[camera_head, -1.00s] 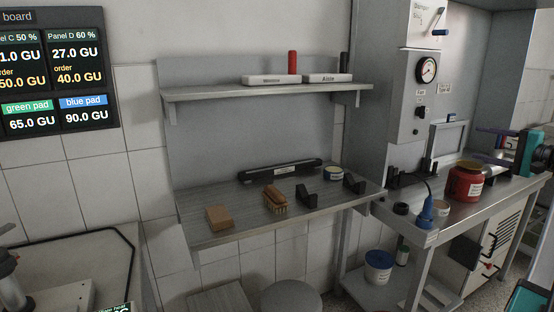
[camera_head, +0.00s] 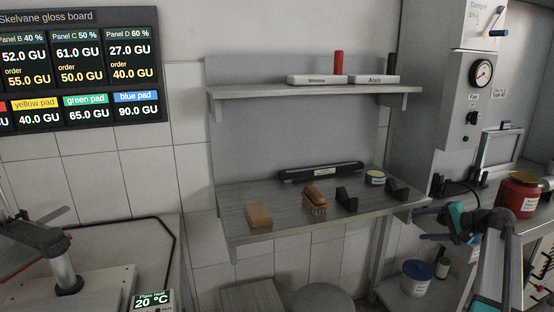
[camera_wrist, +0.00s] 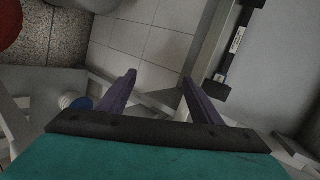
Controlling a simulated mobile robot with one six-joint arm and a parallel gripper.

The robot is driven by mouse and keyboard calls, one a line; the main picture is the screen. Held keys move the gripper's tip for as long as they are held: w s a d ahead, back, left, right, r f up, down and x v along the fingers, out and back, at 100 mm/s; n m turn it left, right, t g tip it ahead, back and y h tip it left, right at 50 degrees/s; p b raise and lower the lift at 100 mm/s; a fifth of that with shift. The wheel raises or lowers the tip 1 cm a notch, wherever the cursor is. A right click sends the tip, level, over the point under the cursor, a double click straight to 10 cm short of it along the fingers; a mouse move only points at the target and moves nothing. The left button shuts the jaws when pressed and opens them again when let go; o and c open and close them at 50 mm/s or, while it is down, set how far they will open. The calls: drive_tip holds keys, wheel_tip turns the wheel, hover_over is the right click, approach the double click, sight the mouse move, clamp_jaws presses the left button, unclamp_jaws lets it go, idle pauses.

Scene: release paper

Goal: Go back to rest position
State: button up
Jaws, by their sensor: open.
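My gripper (camera_head: 442,236) is at the lower right of the head view, in front of the right end of the lower shelf. In the wrist view its two purple fingers (camera_wrist: 159,78) stand apart with nothing between them. The fingers point over pale tiles and a shelf or bench edge. My arm rises from the bottom right of the head view and hides part of the bench there.
The lower shelf (camera_head: 238,226) holds a tan block (camera_head: 259,216), a brush (camera_head: 315,199) and black holders (camera_head: 346,200). A red jar (camera_head: 518,195) stands on the right bench. A blue-lidded tub (camera_head: 416,277) is below. A board (camera_head: 80,70) hangs left.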

drive_tip(key=s+a+f+n+g+h, duration=0.1)
drive_tip(key=s+a+f+n+g, duration=0.25)
drive_tip(key=a+f, duration=0.8)
drive_tip(key=s+a+f+n+g+h, duration=0.15)
drive_tip(key=s+a+f, duration=0.35)
drive_tip(key=a+f, duration=0.6)
drive_tip(key=s+a+f+n+g+h, duration=0.1)
drive_tip(key=s+a+f+n+g, duration=0.3)
drive_tip(key=a+f, duration=0.7)
drive_tip(key=s+a+f+n+g+h, duration=0.1)
drive_tip(key=s+a+f+n+h, duration=0.2)
drive_tip(key=s+a, duration=0.55)
drive_tip(key=s+f+g+p, duration=0.1)
drive_tip(key=s+f+g, duration=0.1)
drive_tip(key=s+f, duration=0.3)
drive_tip(key=s+d+f+g+p, duration=0.1)
drive_tip(key=s+f, duration=0.4)
drive_tip(key=s, duration=0.7)
drive_tip(key=s+d+f+g+p, duration=0.1)
drive_tip(key=s+f+g, duration=0.1)
drive_tip(key=s+f, duration=0.4)
drive_tip(key=s+y, duration=0.1)
drive_tip(key=s, duration=0.2)
drive_tip(key=shift+g, duration=0.4)
drive_tip(key=shift+s, duration=0.1)
